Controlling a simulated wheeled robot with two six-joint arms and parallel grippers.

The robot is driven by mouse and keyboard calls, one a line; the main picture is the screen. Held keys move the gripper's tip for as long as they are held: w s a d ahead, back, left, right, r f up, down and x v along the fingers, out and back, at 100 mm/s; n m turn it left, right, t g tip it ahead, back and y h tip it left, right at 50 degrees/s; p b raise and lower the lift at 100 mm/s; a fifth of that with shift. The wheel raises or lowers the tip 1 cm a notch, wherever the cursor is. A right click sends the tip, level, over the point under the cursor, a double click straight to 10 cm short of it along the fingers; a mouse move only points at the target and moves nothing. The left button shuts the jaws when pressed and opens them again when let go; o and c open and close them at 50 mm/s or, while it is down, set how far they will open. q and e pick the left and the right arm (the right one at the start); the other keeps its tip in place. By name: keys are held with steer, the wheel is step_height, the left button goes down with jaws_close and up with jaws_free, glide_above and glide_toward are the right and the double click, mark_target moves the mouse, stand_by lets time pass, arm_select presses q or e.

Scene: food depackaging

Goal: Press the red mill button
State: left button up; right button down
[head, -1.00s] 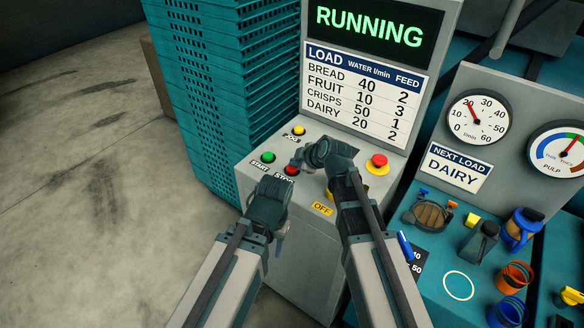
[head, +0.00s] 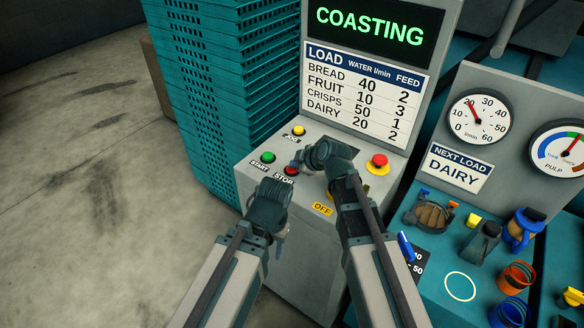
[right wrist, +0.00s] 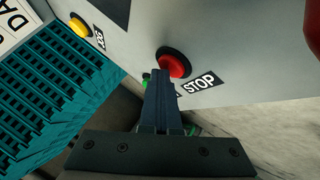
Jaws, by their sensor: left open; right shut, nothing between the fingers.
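The red STOP button (head: 291,171) sits on the sloped grey control panel, partly covered by my right gripper in the head view. In the right wrist view the red button (right wrist: 173,62) shows in its black ring beside the STOP label. My right gripper (head: 297,166) is shut and empty, its tips (right wrist: 160,76) right at the button's edge; I cannot tell whether they touch it. My left gripper (head: 280,242) is open and empty, low in front of the panel. The display (head: 370,27) reads COASTING.
A green START button (head: 268,157), a yellow JOG button (head: 299,130) and a red mushroom button on yellow (head: 379,161) share the panel. Teal crates (head: 215,95) stand at the left. A teal bench (head: 430,275) with cups and small items is at the right.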

mark_target(295, 170)
steer(key=shift+r+p, duration=0.95)
step_height(295, 170, up, 5)
steer(key=p, duration=0.5)
stand_by(0.6)
steer(key=s+d+f+m+g+h, duration=0.1)
steer(key=s+m, duration=0.3)
steer(key=s, duration=0.4)
steer(key=s+d+f+m+g+h, duration=0.2)
steer(key=s+f+m+g+h, duration=0.1)
steer(key=s, duration=0.6)
steer(key=s+d+f+m+g+h, duration=0.2)
steer(key=s+m, duration=0.3)
steer(key=s, duration=0.4)
steer(key=shift+f+g+h, duration=0.3)
steer(key=shift+g+h, duration=0.1)
steer(key=shift+g, duration=0.5)
